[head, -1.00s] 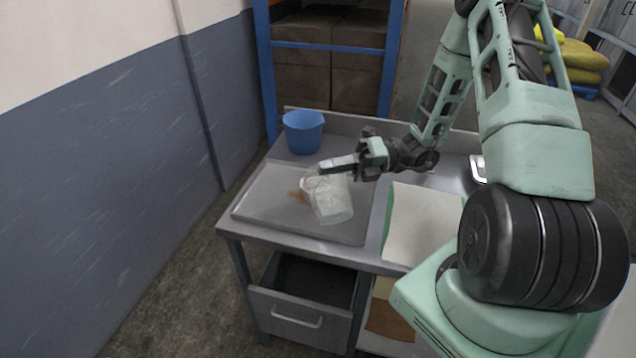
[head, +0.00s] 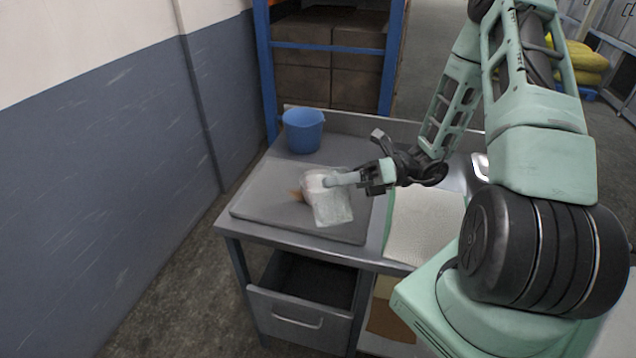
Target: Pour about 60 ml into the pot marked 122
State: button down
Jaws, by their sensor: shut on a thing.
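My gripper (head: 345,179) is shut on a clear, whitish jug (head: 334,209) and holds it over the grey tray. The jug is tilted. A paler, rounded patch shows at its upper left; I cannot tell whether this is its mouth, its contents or something behind it. A small brown patch (head: 297,196) shows at the jug's left edge, mostly hidden by it; I cannot tell what it is. No pot marked 122 can be made out, and no number is readable. I see no clear stream of liquid.
The grey tray (head: 262,205) lies on the metal table's left part. A blue bucket (head: 303,131) stands behind it. A pale sheet or board with a green edge (head: 425,225) lies to the right. An open drawer (head: 300,312) juts out below the front edge.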

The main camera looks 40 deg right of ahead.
aim_at(346, 222)
jog(key=shift+s+a+f+n, duration=0.1)
jog(key=shift+s+f+n, duration=0.1)
jog(key=shift+s+n, duration=0.1)
jog(key=shift+f, duration=0.1)
dwell(1.6)
jog(key=shift+s+a+f+n+b, duration=0.15)
jog(key=shift+s+f+n+b, duration=0.15)
jog(key=shift+n+b, duration=0.15)
jog(key=s+a+f+n+b, duration=0.2)
jog(key=s+f+n+b, duration=0.1)
jog(key=s+n+b, duration=0.2)
jog(key=shift+s+a+f+n, duration=0.4)
jog(key=shift+s+n, duration=0.55)
jog(key=shift+n, duration=0.2)
dwell(1.4)
